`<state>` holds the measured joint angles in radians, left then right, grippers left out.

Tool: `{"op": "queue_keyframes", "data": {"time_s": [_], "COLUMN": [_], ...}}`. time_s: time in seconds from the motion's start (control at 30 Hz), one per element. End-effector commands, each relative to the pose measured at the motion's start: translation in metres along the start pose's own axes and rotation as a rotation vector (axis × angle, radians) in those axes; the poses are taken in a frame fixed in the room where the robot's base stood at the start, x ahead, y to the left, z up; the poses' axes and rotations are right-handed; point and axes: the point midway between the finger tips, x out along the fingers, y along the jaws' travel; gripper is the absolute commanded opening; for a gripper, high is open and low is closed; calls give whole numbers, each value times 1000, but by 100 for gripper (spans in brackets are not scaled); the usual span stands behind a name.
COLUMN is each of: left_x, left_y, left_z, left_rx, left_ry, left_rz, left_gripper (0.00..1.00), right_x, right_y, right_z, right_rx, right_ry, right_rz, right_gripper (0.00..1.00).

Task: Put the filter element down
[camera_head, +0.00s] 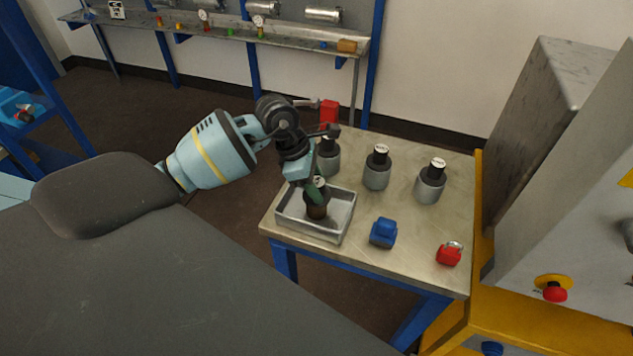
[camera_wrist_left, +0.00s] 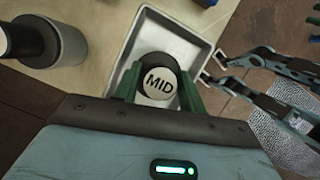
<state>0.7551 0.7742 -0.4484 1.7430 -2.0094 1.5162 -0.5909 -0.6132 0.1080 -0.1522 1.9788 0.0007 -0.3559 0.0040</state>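The filter element (camera_head: 317,208) is a dark brown cylinder with a pale cap marked MID, seen from above in the left wrist view (camera_wrist_left: 159,81). It is upright within the walls of the grey metal tray (camera_head: 343,224). My left gripper (camera_head: 316,189) has green fingers (camera_wrist_left: 159,88) shut on its opposite sides from above. I cannot tell whether its base touches the tray floor.
Three grey vessels with black tops (camera_head: 328,158), (camera_head: 377,170), (camera_head: 431,182) stand behind on the table (camera_head: 410,225). A blue object (camera_head: 383,233) and a red padlock-like object (camera_head: 449,254) lie right of the tray. A grey cabinet (camera_head: 570,170) borders the right side.

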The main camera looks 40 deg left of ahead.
Motion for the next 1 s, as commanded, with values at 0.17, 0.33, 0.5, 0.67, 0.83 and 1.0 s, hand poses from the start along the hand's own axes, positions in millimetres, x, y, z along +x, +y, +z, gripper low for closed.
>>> {"op": "queue_keyframes", "data": {"time_s": [0.17, 0.33, 0.5, 0.67, 0.83, 1.0], "left_x": [-1, -1, -10, -34, -69, -99], "left_y": [0, 0, 1, 1, 1, 1], "left_z": [0, 0, 2, 1, 1, 1], "left_rx": [0, 0, 1, 2, 2, 1], "left_ry": [0, 0, -1, 1, 1, 0], "left_rz": [0, 0, 3, 4, 5, 4], "left_gripper": [55, 55, 55, 55, 55, 55], "right_x": [0, 0, -1, -1, -1, 0], "right_y": [0, 2, 3, 4, 3, 2], "right_z": [0, 0, -2, -2, 0, 1], "right_rx": [-2, -9, -14, -15, -15, -11], "right_ry": [0, -1, 3, 2, 0, -3], "right_rz": [0, -1, 0, 0, -1, -1], "right_gripper": [36, 36, 36, 36, 36, 36]}}
